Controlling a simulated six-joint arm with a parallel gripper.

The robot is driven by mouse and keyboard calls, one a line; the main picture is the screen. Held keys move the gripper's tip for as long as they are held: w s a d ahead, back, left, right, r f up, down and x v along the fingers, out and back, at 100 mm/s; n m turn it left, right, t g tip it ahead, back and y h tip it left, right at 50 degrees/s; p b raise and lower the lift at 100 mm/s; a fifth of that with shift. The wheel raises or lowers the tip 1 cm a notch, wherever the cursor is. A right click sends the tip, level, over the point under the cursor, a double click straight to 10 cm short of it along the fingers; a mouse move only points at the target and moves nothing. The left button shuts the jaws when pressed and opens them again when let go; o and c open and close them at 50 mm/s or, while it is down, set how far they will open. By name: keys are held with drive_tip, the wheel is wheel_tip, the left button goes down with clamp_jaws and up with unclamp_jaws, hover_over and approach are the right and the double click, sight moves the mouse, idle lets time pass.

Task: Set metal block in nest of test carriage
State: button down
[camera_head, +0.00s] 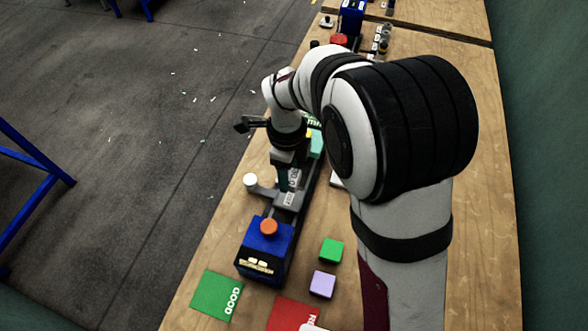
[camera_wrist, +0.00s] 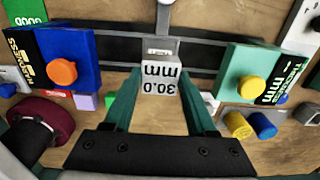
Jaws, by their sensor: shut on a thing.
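The metal block (camera_wrist: 160,82) is pale grey and marked "30.0 mm" in the wrist view. My gripper (camera_wrist: 160,76) is shut on it, with one teal finger at each side. In the head view my gripper (camera_head: 288,180) points down over the track. The test carriage (camera_head: 291,198) is grey and labelled, with a side arm ending in a white knob (camera_head: 250,180). The carriage (camera_wrist: 161,46) also shows just beyond the block in the wrist view. The nest is hidden by the block and fingers; I cannot tell whether the block touches it.
A blue press unit (camera_head: 265,245) with an orange button stands at the track's near end. A teal thickness unit (camera_wrist: 255,80) with a yellow button stands at the other side. Green (camera_head: 331,250) and lilac (camera_head: 322,284) blocks and a green GOOD mat (camera_head: 216,295) lie nearby.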

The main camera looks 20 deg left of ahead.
drive_tip(key=shift+f, duration=2.85)
drive_tip(key=shift+f, duration=0.7)
drive_tip(key=shift+c, duration=0.6)
unclamp_jaws()
wheel_tip(320, 180, up, 15)
drive_tip(key=shift+f, duration=0.2)
drive_tip(key=shift+d+r, duration=0.15)
drive_tip(key=shift+r, duration=0.5)
drive_tip(key=s+d+r+n+y, duration=0.1)
drive_tip(key=s+d+r+n, duration=0.3)
drive_tip(key=s+d+n, duration=0.75)
drive_tip(key=s+d+f, duration=0.2)
drive_tip(key=s+d, duration=0.6)
drive_tip(key=shift+n+y, duration=0.4)
drive_tip(key=shift+n, duration=0.05)
